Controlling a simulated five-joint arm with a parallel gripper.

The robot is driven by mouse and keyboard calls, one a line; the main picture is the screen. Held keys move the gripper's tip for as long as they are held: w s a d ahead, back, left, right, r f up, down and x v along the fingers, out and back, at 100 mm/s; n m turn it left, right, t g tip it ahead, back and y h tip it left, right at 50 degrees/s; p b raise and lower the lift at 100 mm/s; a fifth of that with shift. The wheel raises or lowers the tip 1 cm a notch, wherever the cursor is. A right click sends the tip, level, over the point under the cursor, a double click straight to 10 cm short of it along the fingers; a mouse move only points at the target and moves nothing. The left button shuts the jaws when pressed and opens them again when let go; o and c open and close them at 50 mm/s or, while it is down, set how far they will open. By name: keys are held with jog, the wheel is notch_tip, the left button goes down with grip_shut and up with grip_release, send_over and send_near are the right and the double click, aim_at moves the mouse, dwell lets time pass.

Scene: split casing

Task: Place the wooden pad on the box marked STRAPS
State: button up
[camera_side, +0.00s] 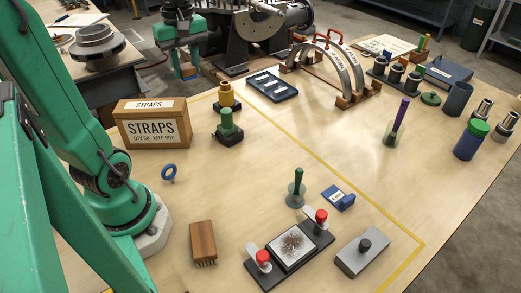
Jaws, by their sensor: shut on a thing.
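The STRAPS box (152,128) is a brown carton at the left of the table, with white labels on its front and top. My gripper (188,70) is beyond the box and to its right, near the far table edge, with its green fingers pointing down. I cannot tell for certain whether this is the wooden pad. Nothing separate shows on the box top. A wooden block with bristles (203,242) lies at the front, apart from the gripper.
A yellow-topped piece (227,97) and a green knob on a dark base (228,127) stand right of the box. A metal arch (330,62) on wooden blocks stands at the back. The middle of the table is mostly clear.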

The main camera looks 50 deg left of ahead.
jog(key=shift+s+a+r+n, duration=0.15)
jog(key=shift+s+a+n, duration=0.15)
jog(key=shift+s+a, duration=0.25)
jog(key=shift+s, duration=0.1)
send_over(159, 101)
notch_tip(159, 101, down, 7)
jog(key=shift+f, duration=2)
jog(key=shift+f, duration=0.1)
jog(key=o, duration=1)
jog(key=shift+c, duration=0.2)
